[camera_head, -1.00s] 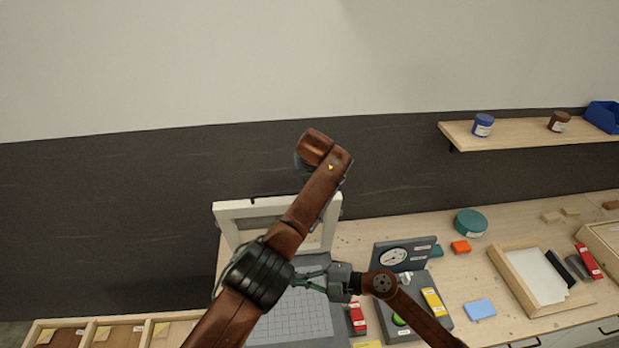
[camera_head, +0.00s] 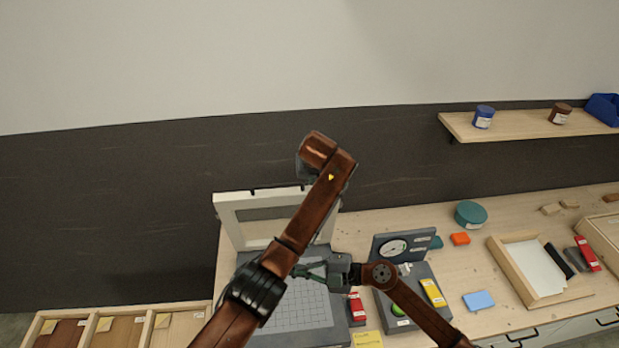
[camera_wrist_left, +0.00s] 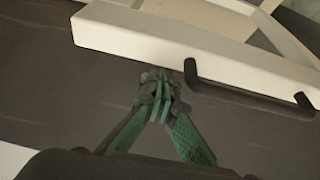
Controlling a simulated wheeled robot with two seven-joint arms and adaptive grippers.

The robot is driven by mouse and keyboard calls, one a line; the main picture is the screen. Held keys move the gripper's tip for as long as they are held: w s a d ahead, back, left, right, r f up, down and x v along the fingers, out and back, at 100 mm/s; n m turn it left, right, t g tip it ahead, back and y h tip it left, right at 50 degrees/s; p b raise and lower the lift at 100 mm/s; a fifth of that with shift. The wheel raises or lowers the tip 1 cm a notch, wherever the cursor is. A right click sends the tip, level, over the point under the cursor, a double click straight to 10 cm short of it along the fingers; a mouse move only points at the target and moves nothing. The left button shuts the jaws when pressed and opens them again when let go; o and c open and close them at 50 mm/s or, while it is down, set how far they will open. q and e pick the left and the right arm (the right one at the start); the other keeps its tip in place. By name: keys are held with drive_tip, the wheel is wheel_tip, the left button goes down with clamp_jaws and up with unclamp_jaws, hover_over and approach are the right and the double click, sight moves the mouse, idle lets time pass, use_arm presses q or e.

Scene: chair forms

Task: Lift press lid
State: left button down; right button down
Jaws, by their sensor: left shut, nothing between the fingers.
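The press lid (camera_head: 231,215) is a white frame that stands raised and tilted at the back of the press. The grey press bed (camera_head: 300,312) with a grid lies in front of it. A black handle (camera_wrist_left: 250,98) sits on the lid's edge. My left gripper (camera_wrist_left: 163,78) is shut and empty, with green fingers close beside the handle and bar in the wrist view. In the head view my own brown arm hides its fingertips. My right gripper (camera_head: 303,270) hangs over the bed, its fingertips partly behind the left arm.
A grey gauge box (camera_head: 405,245), a red block (camera_head: 357,308) and a yellow block (camera_head: 433,292) stand right of the bed. A wooden tray (camera_head: 515,272) with white paper lies further right. Open bins (camera_head: 145,320) are at the lower left. A shelf (camera_head: 540,128) holds jars.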

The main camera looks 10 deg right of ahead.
use_arm(q)
drive_tip(key=shift+s, duration=0.1)
drive_tip(key=shift+s+d+f, duration=0.1)
drive_tip(key=shift+s+f, duration=0.15)
drive_tip(key=shift+s, duration=1.05)
use_arm(e)
drive_tip(key=c, duration=2.6)
unclamp_jaws()
drive_tip(key=shift+c, duration=0.2)
drive_tip(key=o, duration=0.6)
